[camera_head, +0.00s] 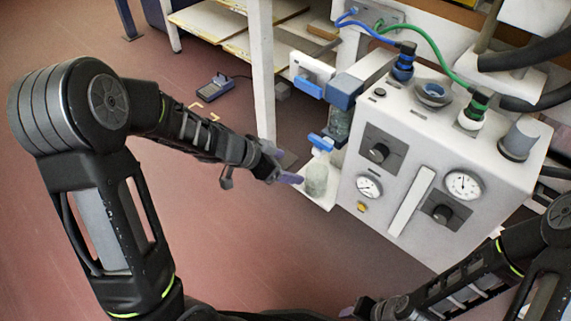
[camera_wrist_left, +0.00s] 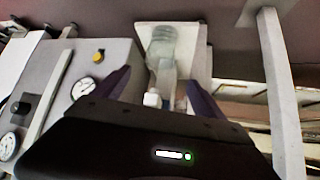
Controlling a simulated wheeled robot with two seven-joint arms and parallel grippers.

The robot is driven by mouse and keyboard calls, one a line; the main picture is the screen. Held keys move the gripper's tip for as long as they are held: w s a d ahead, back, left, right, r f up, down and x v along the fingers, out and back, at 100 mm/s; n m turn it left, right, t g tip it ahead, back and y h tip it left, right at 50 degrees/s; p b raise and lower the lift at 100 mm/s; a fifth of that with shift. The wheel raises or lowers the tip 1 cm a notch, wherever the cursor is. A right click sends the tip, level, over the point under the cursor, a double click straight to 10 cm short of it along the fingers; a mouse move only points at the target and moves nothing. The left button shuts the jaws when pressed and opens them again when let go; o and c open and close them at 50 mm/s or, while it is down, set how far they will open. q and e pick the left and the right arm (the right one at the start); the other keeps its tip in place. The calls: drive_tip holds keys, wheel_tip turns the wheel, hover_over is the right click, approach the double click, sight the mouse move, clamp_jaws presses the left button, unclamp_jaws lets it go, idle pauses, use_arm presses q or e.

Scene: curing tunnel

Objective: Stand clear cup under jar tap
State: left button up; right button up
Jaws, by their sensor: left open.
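The wrist view also shows the vessel (camera_wrist_left: 161,48) on the shelf (camera_wrist_left: 198,62). A second clear vessel (camera_head: 340,124) sits behind it, below a blue block. I cannot tell for certain which is the cup and which the jar. My left gripper (camera_head: 284,177) is open just left of the front vessel. Contact is unclear. My right gripper (camera_head: 356,308) is at the bottom edge, its fingers mostly hidden.
The white machine (camera_head: 400,165) with gauges (camera_head: 463,185) and knobs stands right of the shelf. Green and blue hoses run above it. A white post (camera_head: 262,75) and low wooden shelving stand behind. The reddish floor (camera_head: 240,250) in front is clear.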

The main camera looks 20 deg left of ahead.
use_arm(q)
drive_tip(key=s+d+f+n+g, duration=0.1)
drive_tip(key=s+d+f+n, duration=0.25)
drive_tip(key=f, duration=0.35)
drive_tip(key=s+d+f+n+g, duration=0.1)
drive_tip(key=s+d+f+n, duration=0.1)
drive_tip(key=s+d+f, duration=0.4)
drive_tip(key=s+d+f+n+g, duration=0.2)
drive_tip(key=s+f, duration=0.3)
drive_tip(key=s, duration=0.2)
drive_tip(key=s+d+f+n+g+y, duration=0.1)
drive_tip(key=s+f+n+g, duration=0.1)
drive_tip(key=s+f, duration=0.3)
drive_tip(key=s, duration=0.2)
drive_tip(key=shift+s+d+f+y, duration=0.15)
drive_tip(key=shift+s+d+y, duration=0.15)
drive_tip(key=shift+s+d, duration=0.1)
